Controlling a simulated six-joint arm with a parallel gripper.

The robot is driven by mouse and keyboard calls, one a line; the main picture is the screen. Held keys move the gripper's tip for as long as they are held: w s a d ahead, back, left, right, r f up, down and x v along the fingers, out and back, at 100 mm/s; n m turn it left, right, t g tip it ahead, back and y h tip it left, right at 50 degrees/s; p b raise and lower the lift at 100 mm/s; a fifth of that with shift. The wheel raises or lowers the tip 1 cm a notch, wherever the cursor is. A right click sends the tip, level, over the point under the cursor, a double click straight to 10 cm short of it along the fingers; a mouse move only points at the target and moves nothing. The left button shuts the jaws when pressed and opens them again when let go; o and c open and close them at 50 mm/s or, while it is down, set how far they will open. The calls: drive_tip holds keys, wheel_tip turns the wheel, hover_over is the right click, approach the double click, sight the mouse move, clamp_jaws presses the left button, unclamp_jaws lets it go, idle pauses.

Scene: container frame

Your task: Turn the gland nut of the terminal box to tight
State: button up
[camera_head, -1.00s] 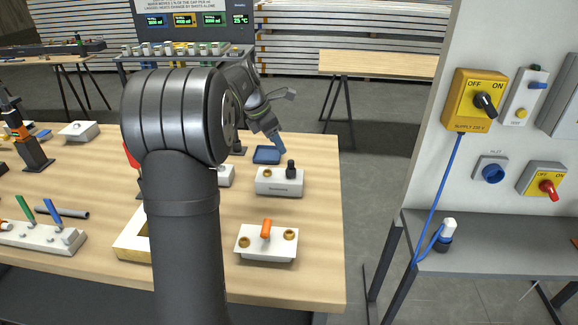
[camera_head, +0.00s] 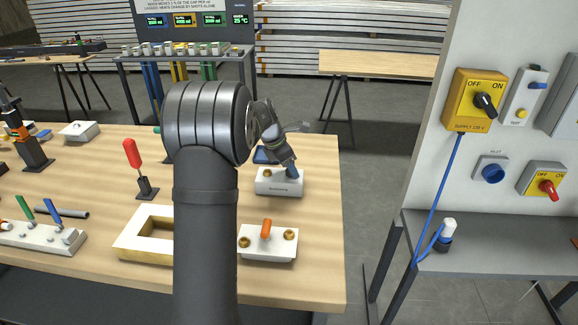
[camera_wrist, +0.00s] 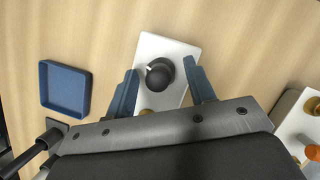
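The white terminal box (camera_head: 279,188) stands on the table with lettering on its front. In the wrist view the box (camera_wrist: 180,47) has a round black part with a pale mark, which I take for the gland nut (camera_wrist: 158,76). A brass fitting also shows on its top, at left in the head view (camera_head: 267,174). My gripper (camera_wrist: 162,68) is open, one blue finger on each side of the black nut, with gaps between. In the head view my gripper (camera_head: 292,171) is over the right part of the box and hides the nut. Contact cannot be told.
A blue tray (camera_wrist: 45,92) lies beside the box. A white box with an orange lever (camera_head: 266,230) and two brass fittings stands nearer.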

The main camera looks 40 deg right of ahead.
drive_tip(key=c, duration=0.8)
drive_tip(key=shift+m, duration=0.3)
drive_tip(key=m, duration=0.2)
drive_tip(key=m+g, duration=0.1)
drive_tip(key=shift+w+m+g+y, duration=0.15)
drive_tip(key=shift+m+g+y, duration=0.15)
drive_tip(key=shift+m+y, duration=0.1)
drive_tip(key=m, duration=0.2)
drive_tip(key=m+g+y, duration=0.1)
drive_tip(key=m, duration=0.2)
drive_tip(key=shift+d+y, duration=0.2)
drive_tip(key=shift+y, duration=0.1)
drive_tip(key=m+y, duration=0.1)
drive_tip(key=m, duration=0.2)
drive_tip(key=m+y, duration=0.1)
drive_tip(key=m, duration=0.2)
drive_tip(key=shift+d+m+g, duration=0.15)
drive_tip(key=shift+m+g, duration=0.15)
drive_tip(key=shift+m, duration=0.1)
drive_tip(key=m+y, duration=0.1)
drive_tip(key=m, duration=0.2)
drive_tip(key=m+t+y, duration=0.1)
drive_tip(key=m, duration=0.2)
drive_tip(key=shift+d+m+y, duration=0.15)
drive_tip(key=shift+m+y, duration=0.15)
drive_tip(key=shift+y, duration=0.1)
